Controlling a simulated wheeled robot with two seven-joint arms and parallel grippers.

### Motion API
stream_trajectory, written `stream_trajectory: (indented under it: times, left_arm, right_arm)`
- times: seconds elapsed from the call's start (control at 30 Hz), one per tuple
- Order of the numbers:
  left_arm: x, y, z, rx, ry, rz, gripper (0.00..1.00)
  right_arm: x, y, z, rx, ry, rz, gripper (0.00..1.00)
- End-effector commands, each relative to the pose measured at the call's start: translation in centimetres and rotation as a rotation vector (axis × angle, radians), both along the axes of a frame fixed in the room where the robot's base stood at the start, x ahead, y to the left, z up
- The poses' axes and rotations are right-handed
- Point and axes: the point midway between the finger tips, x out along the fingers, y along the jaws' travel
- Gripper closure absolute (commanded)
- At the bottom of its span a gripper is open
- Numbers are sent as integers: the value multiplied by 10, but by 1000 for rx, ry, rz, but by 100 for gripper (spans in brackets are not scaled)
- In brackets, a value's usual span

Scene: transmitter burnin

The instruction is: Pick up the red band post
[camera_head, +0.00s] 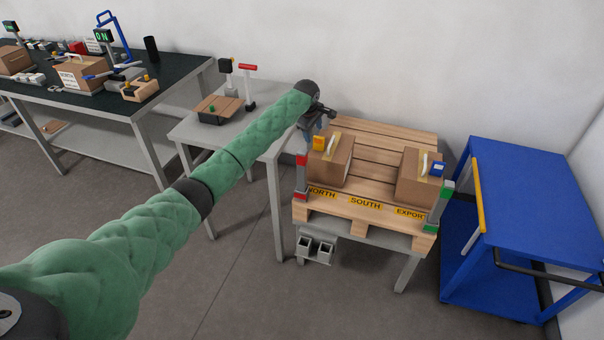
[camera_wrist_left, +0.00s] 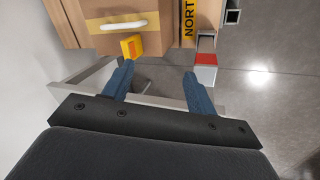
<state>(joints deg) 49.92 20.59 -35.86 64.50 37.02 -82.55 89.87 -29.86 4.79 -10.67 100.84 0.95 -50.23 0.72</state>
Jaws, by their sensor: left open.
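The red band post (camera_head: 301,173) stands upright at the left front corner of the wooden pallet, grey with red bands near its top and foot. In the left wrist view its red-banded top (camera_wrist_left: 206,59) shows just beyond and right of the right-hand finger. My left gripper (camera_head: 319,128) is open and empty, close above and behind the post, by the left carton. In the left wrist view its two blue fingers (camera_wrist_left: 158,70) are spread, with no post between them. My right gripper is in neither view.
Two cartons (camera_head: 330,164) (camera_head: 418,179) sit on the pallet (camera_head: 372,148); the left carton carries a yellow-orange block (camera_wrist_left: 131,46). A green-banded post (camera_head: 440,205) stands at the right corner. A grey table (camera_head: 190,130) is left, a blue cart (camera_head: 530,180) right.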

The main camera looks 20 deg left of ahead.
Motion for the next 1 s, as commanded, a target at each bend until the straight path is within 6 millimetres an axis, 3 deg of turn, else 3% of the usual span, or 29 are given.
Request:
stream_trajectory:
  times: [0.2, 0.37, 0.77, 1.0]
  left_arm:
    - [-35, 15, -18, -3, 215, 213, 43]
    - [-51, 21, -23, 8, 304, 306, 43]
    - [-52, 24, -52, 10, 319, 323, 43]
    - [-47, 29, -75, 11, 319, 322, 43]
  right_arm:
    - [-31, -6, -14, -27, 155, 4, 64]
    - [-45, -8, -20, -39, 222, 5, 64]
    - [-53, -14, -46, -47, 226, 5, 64]
    - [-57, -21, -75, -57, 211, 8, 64]
